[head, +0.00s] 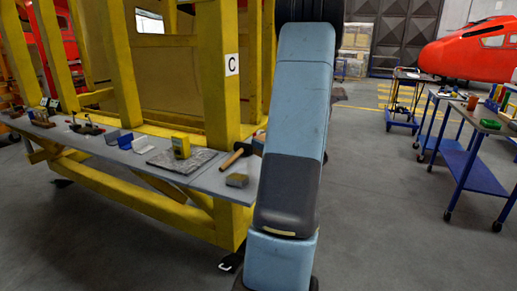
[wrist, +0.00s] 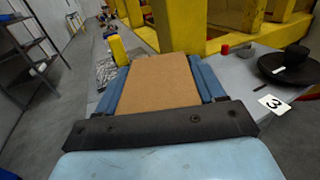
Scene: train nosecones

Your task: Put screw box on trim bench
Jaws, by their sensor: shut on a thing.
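In the wrist view my gripper (wrist: 161,62) is shut on a flat-topped brown box (wrist: 158,88), which I take for the screw box. Its blue fingers lie along the box's left and right sides. The box is over or close to a grey bench top (wrist: 238,70); I cannot tell whether it touches it. In the head view a long grey bench (head: 215,172) runs along a yellow frame and may be the trim bench; no label names it.
The wrist view shows a black disc (wrist: 288,68), a red roll (wrist: 225,49) and a "3" card (wrist: 273,104). Blue carts (head: 478,165) stand right.

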